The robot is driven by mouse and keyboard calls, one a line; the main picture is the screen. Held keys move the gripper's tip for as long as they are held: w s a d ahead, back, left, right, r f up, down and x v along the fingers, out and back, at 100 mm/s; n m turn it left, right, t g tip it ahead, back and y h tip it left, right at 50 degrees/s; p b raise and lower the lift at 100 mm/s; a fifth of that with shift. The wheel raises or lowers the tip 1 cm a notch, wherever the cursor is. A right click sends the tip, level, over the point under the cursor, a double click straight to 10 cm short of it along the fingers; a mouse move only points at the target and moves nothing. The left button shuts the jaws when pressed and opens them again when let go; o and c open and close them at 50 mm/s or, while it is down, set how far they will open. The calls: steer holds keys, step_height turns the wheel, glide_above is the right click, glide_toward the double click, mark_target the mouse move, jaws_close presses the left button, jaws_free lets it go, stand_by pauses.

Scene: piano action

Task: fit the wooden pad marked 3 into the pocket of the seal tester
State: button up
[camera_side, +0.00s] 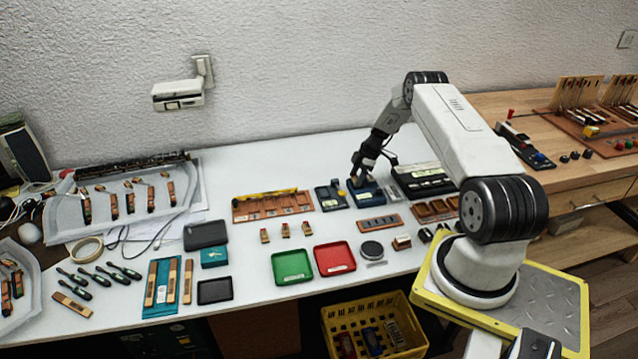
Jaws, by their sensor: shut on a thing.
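My gripper (358,177) points down over a dark blue device (373,197) at the back middle of the white table, which looks like the seal tester. My gripper is shut on a small tan-brown piece, which looks like the wooden pad. The piece is at or just above the top of the blue device; I cannot tell whether it touches or sits in the pocket. The pocket is hidden by the fingers and the piece. The number on the piece is too small to read.
Another dark device (330,198) stands close on the left, and a black box (424,181) on the right. A wooden rack (272,206) lies further left. A green tray (292,266) and a red tray (335,258) lie in front, with small wooden pieces (285,230) behind them.

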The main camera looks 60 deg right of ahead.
steer(key=o, duration=1.3)
steer(key=shift+c, duration=0.2)
steer(key=shift+r, duration=0.2)
steer(key=shift+r, duration=3.3)
steer(key=shift+a, duration=0.1)
